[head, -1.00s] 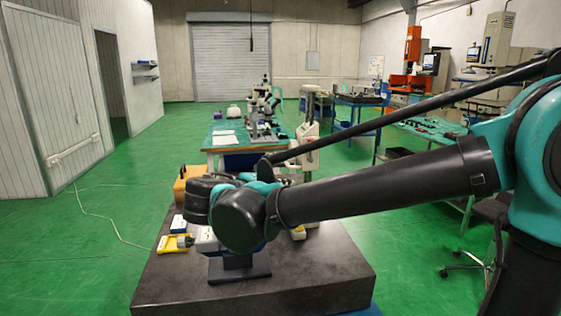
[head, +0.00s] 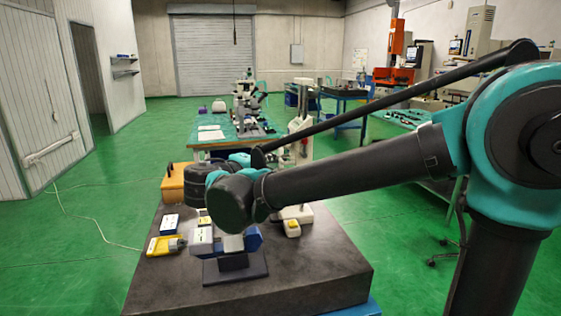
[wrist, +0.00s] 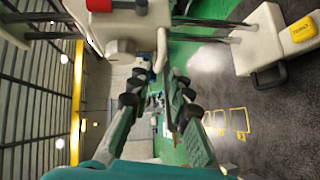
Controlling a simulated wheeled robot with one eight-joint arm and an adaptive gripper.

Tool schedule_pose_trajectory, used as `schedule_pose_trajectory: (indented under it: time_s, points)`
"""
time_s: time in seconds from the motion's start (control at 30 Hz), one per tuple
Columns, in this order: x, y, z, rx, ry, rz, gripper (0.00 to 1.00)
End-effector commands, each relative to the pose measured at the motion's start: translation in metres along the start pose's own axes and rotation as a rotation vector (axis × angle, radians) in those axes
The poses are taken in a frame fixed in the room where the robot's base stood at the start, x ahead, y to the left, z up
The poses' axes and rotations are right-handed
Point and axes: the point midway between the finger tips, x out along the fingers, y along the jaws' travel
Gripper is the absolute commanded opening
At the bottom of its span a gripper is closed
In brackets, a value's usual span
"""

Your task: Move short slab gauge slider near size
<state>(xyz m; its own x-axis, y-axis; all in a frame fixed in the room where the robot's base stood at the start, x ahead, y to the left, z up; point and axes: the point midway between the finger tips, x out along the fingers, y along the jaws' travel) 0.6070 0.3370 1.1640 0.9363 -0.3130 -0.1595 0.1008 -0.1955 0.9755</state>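A white height gauge stands on the dark slab (head: 330,270). In the head view its upper column (head: 302,128) rises behind my forearm, its middle is partly hidden, and its pale base (head: 298,212) shows on the slab. In the wrist view, turned sideways, its white slider (wrist: 120,28) with a red knob sits on two metal rods, apart from the base (wrist: 262,45) with a yellow label. My gripper (wrist: 160,75) is open and empty in the wrist view, with the slider beside it, not between the fingers. In the head view my wrist hides the fingers.
The slab's front right is clear.

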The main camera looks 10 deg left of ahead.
Motion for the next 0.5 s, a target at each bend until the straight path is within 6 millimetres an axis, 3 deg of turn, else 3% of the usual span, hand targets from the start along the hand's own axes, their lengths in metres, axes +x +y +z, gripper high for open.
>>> schedule_pose_trajectory:
  time_s: [0.2, 0.5]
  points:
    - [0.039, 0.000, 0.001, 0.001, -0.002, 0.000, 0.19]
    - [0.060, 0.000, 0.000, 0.001, -0.001, 0.000, 0.19]
